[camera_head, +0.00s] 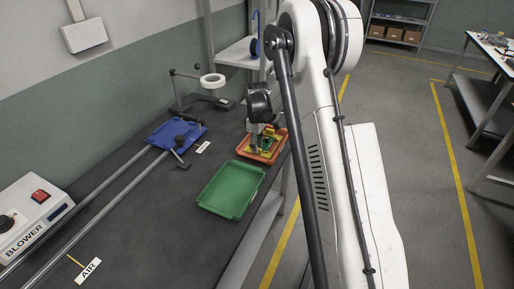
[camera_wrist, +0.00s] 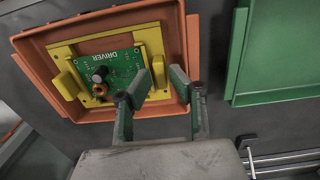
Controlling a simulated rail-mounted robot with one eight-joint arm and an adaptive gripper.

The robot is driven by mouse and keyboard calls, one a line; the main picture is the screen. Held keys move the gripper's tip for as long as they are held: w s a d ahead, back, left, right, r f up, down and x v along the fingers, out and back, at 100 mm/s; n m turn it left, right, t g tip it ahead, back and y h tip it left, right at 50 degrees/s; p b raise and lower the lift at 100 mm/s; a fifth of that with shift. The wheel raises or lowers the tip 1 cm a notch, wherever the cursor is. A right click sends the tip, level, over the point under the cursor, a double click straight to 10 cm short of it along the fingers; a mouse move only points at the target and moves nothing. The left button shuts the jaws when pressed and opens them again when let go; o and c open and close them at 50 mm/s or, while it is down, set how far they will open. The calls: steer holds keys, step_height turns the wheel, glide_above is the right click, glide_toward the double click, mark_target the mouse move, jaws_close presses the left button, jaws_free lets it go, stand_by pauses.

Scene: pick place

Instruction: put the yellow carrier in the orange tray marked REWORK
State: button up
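The yellow carrier (camera_wrist: 95,47) lies inside the orange tray (camera_wrist: 178,40) in the wrist view, slightly turned to the tray's walls. It holds a green board (camera_wrist: 110,70) printed DRIVER and has an upright yellow block on each side. My gripper (camera_wrist: 160,84) is open, its two fingers apart near the carrier's right block; I cannot tell whether they touch it. In the head view, my gripper (camera_head: 256,145) points down over the orange tray (camera_head: 264,160), partly hiding the yellow carrier (camera_head: 267,145). No REWORK marking can be read.
A green tray (camera_head: 231,191) stands empty just in front of the orange one. The blower box (camera_head: 33,215) is at the lower left.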

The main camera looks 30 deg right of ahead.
step_height(320, 180, up, 11)
steer(key=s+a+r+m+t, duration=0.2)
steer(key=s+a+r, duration=0.5)
steer(key=r, duration=0.4)
steer(key=s+a+r+m+t, duration=0.2)
steer(key=s+a+r, duration=0.15)
steer(key=s, duration=0.65)
steer(key=s+a+r+m+t, duration=0.1)
steer(key=s+a+r+m, duration=0.2)
steer(key=s, duration=0.7)
steer(key=s+a+f+t, duration=0.2)
steer(key=s+a+f, duration=0.1)
steer(key=s, duration=0.6)
steer(key=shift+s+a+m, duration=0.2)
steer(key=shift+s+m, duration=0.05)
steer(key=shift+m, duration=0.15)
steer(key=shift+f, duration=0.1)
